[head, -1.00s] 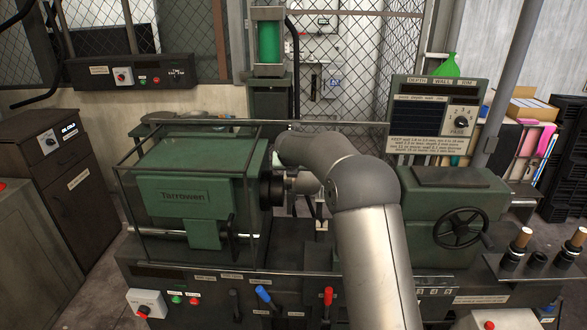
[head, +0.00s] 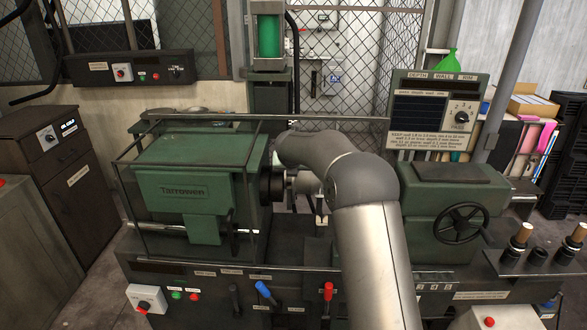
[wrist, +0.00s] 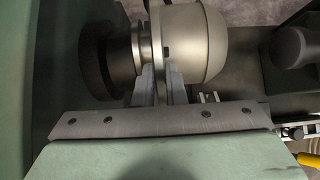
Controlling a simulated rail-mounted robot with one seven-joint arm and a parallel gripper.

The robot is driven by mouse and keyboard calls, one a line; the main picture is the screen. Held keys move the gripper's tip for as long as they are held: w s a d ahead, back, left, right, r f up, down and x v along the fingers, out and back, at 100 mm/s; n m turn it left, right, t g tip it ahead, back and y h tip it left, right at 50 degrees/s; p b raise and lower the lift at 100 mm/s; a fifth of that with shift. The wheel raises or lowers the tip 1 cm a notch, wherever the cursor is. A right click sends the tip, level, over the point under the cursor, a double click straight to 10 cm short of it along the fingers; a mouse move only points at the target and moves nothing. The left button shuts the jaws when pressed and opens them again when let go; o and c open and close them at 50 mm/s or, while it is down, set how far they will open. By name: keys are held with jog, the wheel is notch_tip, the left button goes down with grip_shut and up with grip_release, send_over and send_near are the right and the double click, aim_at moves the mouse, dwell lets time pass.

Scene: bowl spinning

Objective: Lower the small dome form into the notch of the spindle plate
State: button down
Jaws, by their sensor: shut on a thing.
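The small dome form (wrist: 203,45) is a smooth, pale metal dome with a flanged back. In the wrist view it lies on its side, rounded end to the right. My gripper (wrist: 161,75) is shut on it near the flange. The dark round spindle plate (wrist: 98,58) is just left of it, with a paler stepped metal piece (wrist: 122,55) between them. The spindle plate also shows in the head view (head: 270,186), with part of the dome form (head: 307,183) beside it. I cannot tell whether the form sits in the notch.
The green headstock (head: 185,185) stands left inside a thin-railed guard frame (head: 150,250). The green tailstock (head: 455,215) with a black handwheel (head: 461,227) stands right. Levers with blue (head: 265,291) and red (head: 328,290) grips line the front of the machine.

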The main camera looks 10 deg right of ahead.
jog(key=shift+f, duration=0.35)
jog(key=shift+f+b, duration=0.25)
jog(key=shift+b, duration=0.05)
jog(key=shift+f, duration=0.35)
jog(key=shift+f+b, duration=0.3)
jog(key=shift+f, duration=0.5)
jog(key=shift+f, duration=0.15)
jog(key=c, duration=1.4)
grip_release()
